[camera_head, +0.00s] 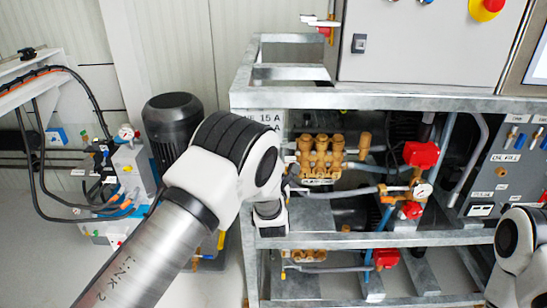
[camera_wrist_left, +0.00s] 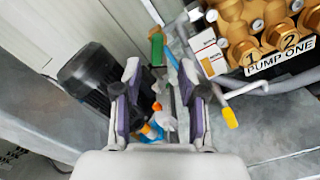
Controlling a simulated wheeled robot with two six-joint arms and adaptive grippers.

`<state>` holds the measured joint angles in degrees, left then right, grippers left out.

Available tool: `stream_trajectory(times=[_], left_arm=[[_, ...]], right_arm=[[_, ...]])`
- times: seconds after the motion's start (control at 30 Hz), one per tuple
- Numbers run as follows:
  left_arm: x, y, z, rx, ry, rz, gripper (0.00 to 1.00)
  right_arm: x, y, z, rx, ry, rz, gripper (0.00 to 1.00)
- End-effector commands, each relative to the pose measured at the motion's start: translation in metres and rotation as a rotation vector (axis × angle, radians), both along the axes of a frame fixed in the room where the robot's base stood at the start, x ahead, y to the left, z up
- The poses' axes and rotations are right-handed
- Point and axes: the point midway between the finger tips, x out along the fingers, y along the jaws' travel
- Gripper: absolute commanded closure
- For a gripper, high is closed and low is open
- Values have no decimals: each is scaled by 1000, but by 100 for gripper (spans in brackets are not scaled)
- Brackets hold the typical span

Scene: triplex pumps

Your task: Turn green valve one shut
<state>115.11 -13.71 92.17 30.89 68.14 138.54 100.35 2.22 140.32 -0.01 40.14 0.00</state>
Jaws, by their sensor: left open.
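The green valve handle (camera_wrist_left: 157,48) shows in the left wrist view as a small upright green piece beside a thin blue pipe. My left gripper (camera_wrist_left: 160,70) is open, and the green handle appears just past its fingertips, between them in the picture. No contact is visible. The brass pump labelled PUMP ONE (camera_wrist_left: 270,30) is to the right of the handle. In the head view my left arm reaches the left end of the pump frame, by the brass pump (camera_head: 320,155), and hides the green handle. My right gripper is out of view.
A yellow handle (camera_wrist_left: 229,117) hangs on a pipe right of my left gripper. The galvanised frame (camera_head: 380,100) borders the pumps above, with rails below. A black motor (camera_wrist_left: 88,75) stands left of the gripper. Red-capped fittings (camera_head: 421,154) are farther right.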

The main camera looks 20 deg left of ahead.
Motion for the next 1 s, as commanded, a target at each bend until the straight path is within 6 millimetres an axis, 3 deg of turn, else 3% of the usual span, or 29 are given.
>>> stream_trajectory(times=[0.4, 0.67, 0.7, 0.8, 1.0], left_arm=[[65, 20, -2, 0, 4, 0, 59], [69, 21, -2, 3, 7, -2, 59], [69, 21, -2, 3, 7, -2, 66], [69, 21, -2, 3, 7, -2, 100], [69, 21, -2, 3, 8, -1, 100]], right_arm=[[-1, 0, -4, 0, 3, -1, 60], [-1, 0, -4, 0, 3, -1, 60], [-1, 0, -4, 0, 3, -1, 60], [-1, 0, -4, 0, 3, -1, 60], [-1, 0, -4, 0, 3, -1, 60]])
